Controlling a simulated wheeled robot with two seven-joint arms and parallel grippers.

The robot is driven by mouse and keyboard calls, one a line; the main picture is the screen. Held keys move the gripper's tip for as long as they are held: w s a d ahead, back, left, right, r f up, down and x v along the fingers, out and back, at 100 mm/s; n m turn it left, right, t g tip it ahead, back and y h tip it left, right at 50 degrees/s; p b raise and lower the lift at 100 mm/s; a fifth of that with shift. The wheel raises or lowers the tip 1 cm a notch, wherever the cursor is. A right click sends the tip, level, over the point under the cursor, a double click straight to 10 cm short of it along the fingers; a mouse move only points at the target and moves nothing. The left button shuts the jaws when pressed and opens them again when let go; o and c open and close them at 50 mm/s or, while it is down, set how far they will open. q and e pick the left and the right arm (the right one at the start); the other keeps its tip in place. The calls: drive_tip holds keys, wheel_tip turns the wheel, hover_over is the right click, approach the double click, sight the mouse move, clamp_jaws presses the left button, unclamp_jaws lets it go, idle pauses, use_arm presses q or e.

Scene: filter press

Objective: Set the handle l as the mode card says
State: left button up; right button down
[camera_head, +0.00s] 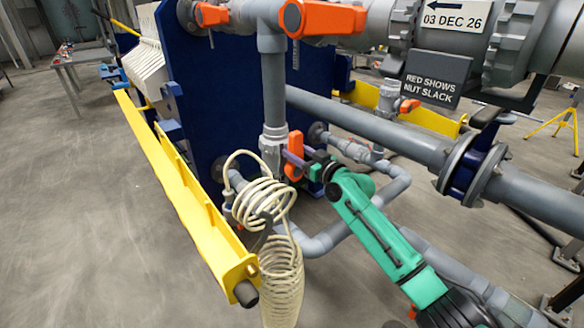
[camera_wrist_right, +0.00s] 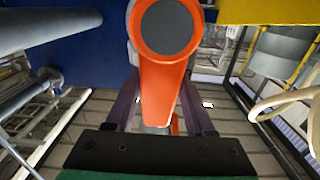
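An orange valve handle (camera_head: 295,155) stands upright on the grey vertical pipe near the middle of the head view. No label shows on it, so I cannot tell if it is handle l. In the right wrist view, an orange handle (camera_wrist_right: 162,85) hangs from a round hub with a dark centre. My right gripper (camera_head: 288,156) reaches it from the right, with its purple fingers (camera_wrist_right: 160,95) on both sides of the lever. I cannot tell whether the fingers press on it. No mode card can be made out. My left gripper is not in view.
Two orange handles (camera_head: 333,18) (camera_head: 211,14) sit higher up. A cream coiled hose (camera_head: 262,200) hangs just left of my gripper. A yellow rail (camera_head: 180,190) runs along the left. A dark plate (camera_head: 434,77) reads "RED SHOWS NUT SLACK". Thick grey pipes (camera_head: 375,124) cross behind.

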drive_tip(key=m+b, duration=0.1)
drive_tip(key=d+m+b, duration=0.1)
drive_tip(key=shift+w+f+m, duration=0.3)
drive_tip(key=shift+w+m, duration=0.1)
drive_tip(key=shift+w+d+r+m, duration=0.1)
drive_tip(key=shift+d+m, duration=0.1)
drive_tip(key=shift+m, duration=0.2)
drive_tip(key=shift+w+d+f+m+b, duration=0.2)
drive_tip(key=shift+d+f+m+b, duration=0.1)
drive_tip(key=shift+m, duration=0.3)
drive_tip(key=shift+w+d+f+m+b, duration=0.2)
drive_tip(key=shift+m+b, duration=0.1)
drive_tip(key=shift+m, duration=0.3)
wheel_tip(320, 180, down, 6)
drive_tip(key=w+d+m+b, duration=0.1)
drive_tip(key=d+m, duration=0.1)
drive_tip(key=m, duration=1.1)
drive_tip(key=shift+w, duration=0.4)
drive_tip(key=shift+c, duration=1.2)
unclamp_jaws()
drive_tip(key=shift+r, duration=0.3)
drive_tip(key=shift+d+r, duration=0.1)
